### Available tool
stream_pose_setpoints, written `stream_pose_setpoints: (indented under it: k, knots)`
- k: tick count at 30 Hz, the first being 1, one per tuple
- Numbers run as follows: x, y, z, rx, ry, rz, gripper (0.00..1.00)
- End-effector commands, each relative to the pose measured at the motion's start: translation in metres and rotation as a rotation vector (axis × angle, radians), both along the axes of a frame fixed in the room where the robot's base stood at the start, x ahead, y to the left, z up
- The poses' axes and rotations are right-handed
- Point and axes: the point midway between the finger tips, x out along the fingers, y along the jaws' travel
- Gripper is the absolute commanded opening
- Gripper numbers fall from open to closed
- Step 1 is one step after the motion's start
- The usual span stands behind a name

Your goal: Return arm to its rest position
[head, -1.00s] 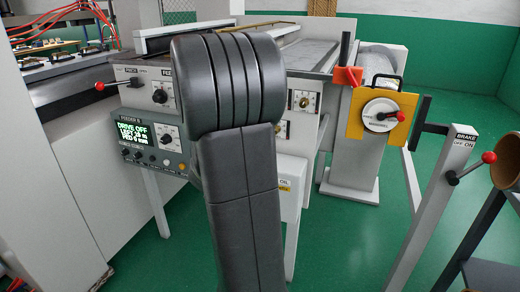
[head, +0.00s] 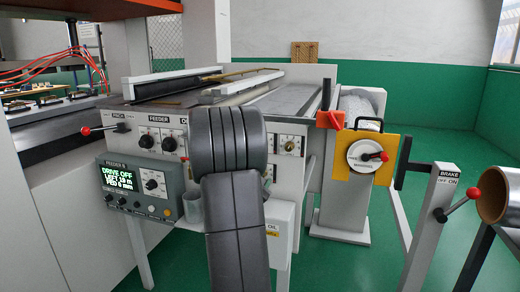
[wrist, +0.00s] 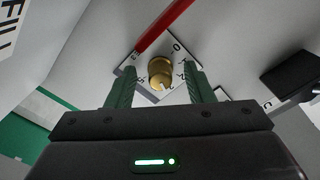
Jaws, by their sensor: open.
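My gripper (wrist: 160,68) is open in the wrist view, its two green fingers apart with nothing held between them. A brass knob or stud (wrist: 160,72) on a white lettered plate (wrist: 180,50) shows beyond the fingertips, in line with the gap. A red bar (wrist: 164,26) slants down to the plate from above. I cannot tell how far the knob is from the fingers. In the head view, my arm stands in the middle foreground, and my gripper is hidden.
The feeder machine (head: 156,118) with its control box (head: 112,172) stands left and behind my arm. A yellow plate with a round white dial (head: 367,155) is at centre right. A brake post with a red-knobbed lever (head: 456,205) stands right. Green floor (head: 340,262) is open between them.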

Motion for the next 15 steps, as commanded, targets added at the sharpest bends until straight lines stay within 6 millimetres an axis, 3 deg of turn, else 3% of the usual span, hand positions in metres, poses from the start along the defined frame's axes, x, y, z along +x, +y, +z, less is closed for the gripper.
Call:
stream_pose_setpoints:
  k: [15]
  knots:
    - [-0.0051, 0.0021, 0.0005, -0.001, 0.000, 0.001, 0.48]
